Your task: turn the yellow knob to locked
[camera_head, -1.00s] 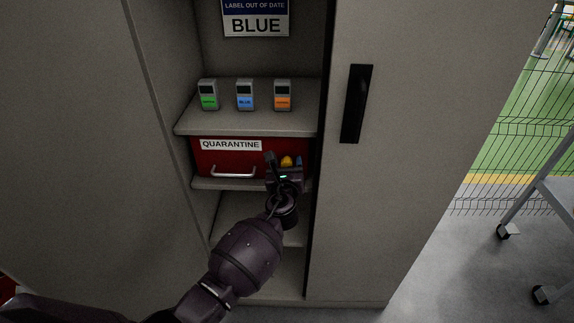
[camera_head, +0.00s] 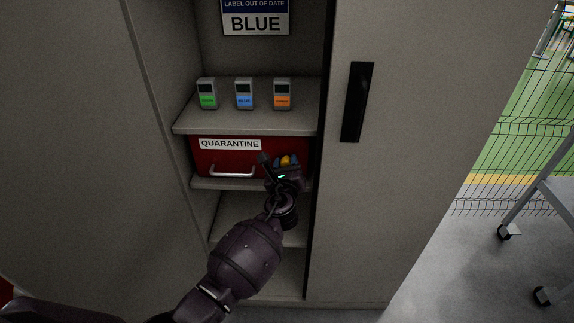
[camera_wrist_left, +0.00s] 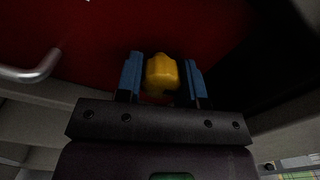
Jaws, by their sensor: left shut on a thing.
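The yellow knob (camera_head: 286,161) is on the right part of the front of the red quarantine drawer (camera_head: 207,162), inside the cabinet. In the left wrist view the knob (camera_wrist_left: 161,74) sits between the two blue fingers of my left gripper (camera_wrist_left: 163,78), which is shut on it. In the head view my left gripper (camera_head: 286,163) reaches the drawer front from below, and its body hides the knob's lower part. No marking for the knob's position is readable. My right gripper is not in view.
The drawer's metal handle (camera_head: 232,173) is left of the knob. Three small labelled devices, green (camera_head: 207,94), blue (camera_head: 244,94) and orange (camera_head: 282,94), stand on the shelf (camera_head: 248,121) above. A cabinet door with a black handle (camera_head: 357,102) is close on the right.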

